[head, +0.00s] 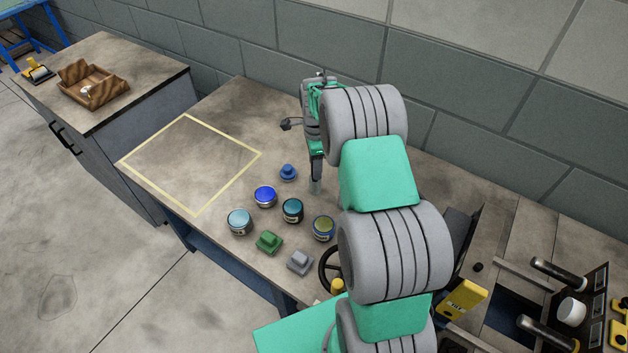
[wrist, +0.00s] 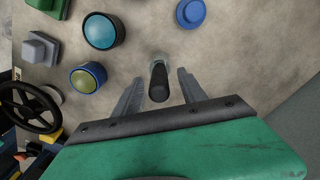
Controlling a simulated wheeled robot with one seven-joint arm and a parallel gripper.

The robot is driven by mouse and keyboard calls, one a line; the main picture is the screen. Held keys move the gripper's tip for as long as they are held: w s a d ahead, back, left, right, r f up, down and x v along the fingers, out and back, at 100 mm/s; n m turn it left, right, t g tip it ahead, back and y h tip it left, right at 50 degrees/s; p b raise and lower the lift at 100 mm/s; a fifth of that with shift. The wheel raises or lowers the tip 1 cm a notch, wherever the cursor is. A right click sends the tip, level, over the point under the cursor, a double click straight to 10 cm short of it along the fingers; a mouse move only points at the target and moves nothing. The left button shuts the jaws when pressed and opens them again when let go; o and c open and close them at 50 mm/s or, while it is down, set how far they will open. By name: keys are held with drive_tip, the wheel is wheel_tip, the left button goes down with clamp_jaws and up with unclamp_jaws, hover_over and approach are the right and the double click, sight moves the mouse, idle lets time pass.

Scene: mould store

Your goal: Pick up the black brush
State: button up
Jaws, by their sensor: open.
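The black brush (wrist: 158,85) shows in the wrist view as a dark, upright rod seen almost end-on. Its lower end meets a small pale, clear-looking holder (wrist: 160,58) on the table. My gripper (wrist: 160,76) is open, with one finger on each side of the brush. Gaps show between the fingers and the rod, so I see no grip on it. In the head view my gripper (head: 316,176) points down over the table, and the pale holder (head: 315,187) shows just below it. The brush itself is hidden there behind my gripper.
Several round jars, among them a blue-lidded one (head: 265,196), stand left of and in front of my gripper. A blue knobbed piece (head: 288,172), a green block (head: 269,242) and a grey block (head: 300,262) are near. A yellow-outlined square (head: 188,118) is empty.

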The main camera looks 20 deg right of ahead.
wheel_tip(320, 180, down, 3)
drive_tip(key=shift+f+b, duration=0.2)
drive_tip(key=shift+b, duration=0.35)
drive_tip(key=shift+r, duration=0.15)
drive_tip(key=shift+a, duration=0.1)
drive_tip(key=shift+c, duration=0.4)
clamp_jaws()
